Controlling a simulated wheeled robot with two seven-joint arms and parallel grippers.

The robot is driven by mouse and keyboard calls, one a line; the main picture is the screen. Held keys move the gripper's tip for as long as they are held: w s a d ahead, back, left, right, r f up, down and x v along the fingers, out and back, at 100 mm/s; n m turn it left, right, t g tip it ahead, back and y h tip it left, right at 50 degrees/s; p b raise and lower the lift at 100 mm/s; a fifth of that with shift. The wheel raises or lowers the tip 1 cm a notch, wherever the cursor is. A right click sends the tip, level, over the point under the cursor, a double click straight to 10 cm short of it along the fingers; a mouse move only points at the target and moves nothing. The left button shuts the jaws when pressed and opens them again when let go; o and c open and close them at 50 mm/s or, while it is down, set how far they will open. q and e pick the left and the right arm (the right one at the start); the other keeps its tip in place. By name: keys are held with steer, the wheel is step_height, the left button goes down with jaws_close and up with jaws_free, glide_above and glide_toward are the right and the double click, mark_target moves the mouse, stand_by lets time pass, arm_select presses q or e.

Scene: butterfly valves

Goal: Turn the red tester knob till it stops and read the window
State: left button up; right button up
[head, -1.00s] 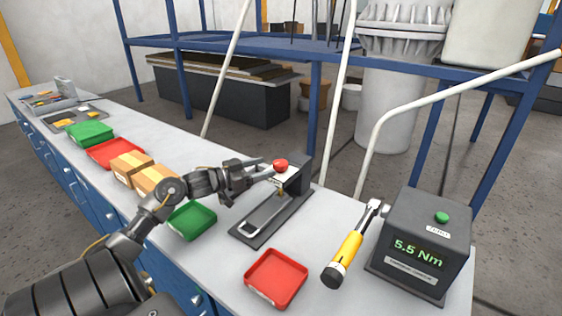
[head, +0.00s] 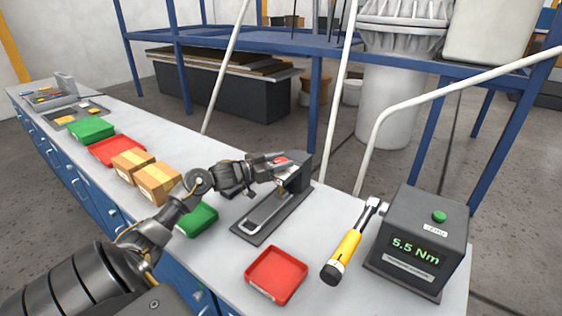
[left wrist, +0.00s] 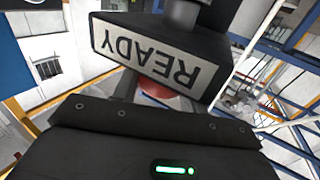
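The red tester knob (head: 281,160) is on the upper part of a dark tester stand (head: 298,180) on the bench. My left gripper (head: 279,161) is at the knob, with a finger on either side of it. Whether the fingers press on it I cannot tell. In the left wrist view the knob (left wrist: 155,88) shows as a red patch beyond the dark gripper body, partly hidden. A white window (left wrist: 150,55) there reads READY, upside down in the picture. My right gripper is not in view.
A red tray (head: 276,275), a yellow-handled torque wrench (head: 346,250) and a grey box reading 5.5 Nm (head: 418,245) stand to the right. A green tray (head: 197,220) and cardboard boxes (head: 157,182) lie left of the tester. White rails (head: 400,108) rise behind the bench.

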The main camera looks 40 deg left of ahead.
arm_select(q)
steer(key=c, duration=0.4)
steer(key=n+y+p, duration=0.1)
steer(key=y+p, duration=0.1)
steer(key=r+n+t+y+p, duration=0.1)
steer(key=n+y+p, duration=0.1)
steer(key=p, duration=0.1)
steer(key=shift+d, duration=0.15)
steer(key=shift+f+n+y+p, duration=0.2)
steer(key=shift+n+y+p, duration=0.25)
steer(key=shift+y, duration=0.55)
steer(key=shift+f+n+y, duration=0.15)
steer(key=shift+n+y, duration=0.6)
steer(key=shift+y, duration=0.35)
steer(key=shift+a, duration=0.2)
steer(key=o, duration=1)
steer(key=shift+f, duration=0.1)
